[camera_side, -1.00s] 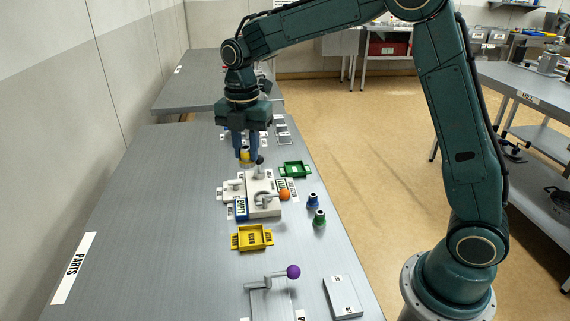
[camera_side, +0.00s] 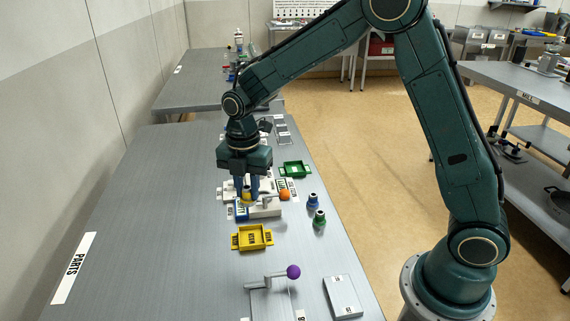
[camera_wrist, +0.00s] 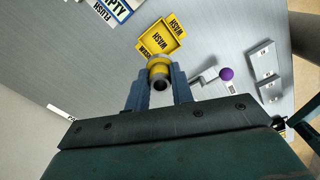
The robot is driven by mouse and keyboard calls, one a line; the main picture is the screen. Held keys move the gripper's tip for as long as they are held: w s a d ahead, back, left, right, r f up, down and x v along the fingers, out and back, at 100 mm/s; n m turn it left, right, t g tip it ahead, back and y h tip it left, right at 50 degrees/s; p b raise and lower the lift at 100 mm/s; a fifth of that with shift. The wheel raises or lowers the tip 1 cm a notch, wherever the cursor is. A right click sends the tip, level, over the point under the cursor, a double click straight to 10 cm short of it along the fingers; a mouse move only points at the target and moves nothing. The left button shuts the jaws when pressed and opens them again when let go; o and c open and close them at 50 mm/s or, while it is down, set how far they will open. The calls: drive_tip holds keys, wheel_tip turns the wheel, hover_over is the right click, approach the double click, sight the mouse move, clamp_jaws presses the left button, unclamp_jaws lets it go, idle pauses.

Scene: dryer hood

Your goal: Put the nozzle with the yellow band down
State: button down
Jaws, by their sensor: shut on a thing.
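The nozzle with the yellow band (camera_wrist: 159,70) is held between the two blue fingers of my gripper (camera_wrist: 160,88) in the wrist view. Its grey open end faces the wrist camera. In the side view, my gripper (camera_side: 249,192) is low over the white fixture (camera_side: 264,210), with a bit of yellow showing between the fingers. I cannot tell whether the nozzle touches anything below. A yellow tray marked WASH (camera_side: 251,237) lies nearer the camera and is empty. It also shows beyond the fingertips in the wrist view (camera_wrist: 178,29).
A blue-banded nozzle (camera_side: 313,200) and a green-banded nozzle (camera_side: 319,218) stand right of the fixture. A green tray (camera_side: 294,169) lies behind. A purple-knobbed lever (camera_side: 293,272) and a pale block (camera_side: 342,296) are nearer. The table's left side is clear.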

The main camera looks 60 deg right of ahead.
wheel_tip(320, 180, down, 8)
drive_tip(key=shift+r, duration=0.2)
drive_tip(key=shift+f, duration=0.1)
drive_tip(key=shift+f, duration=2.05)
drive_tip(key=shift+f, duration=0.15)
drive_tip(key=c, duration=1.2)
unclamp_jaws()
wheel_tip(320, 180, up, 12)
drive_tip(key=shift+f, duration=0.1)
drive_tip(key=shift+r, duration=0.3)
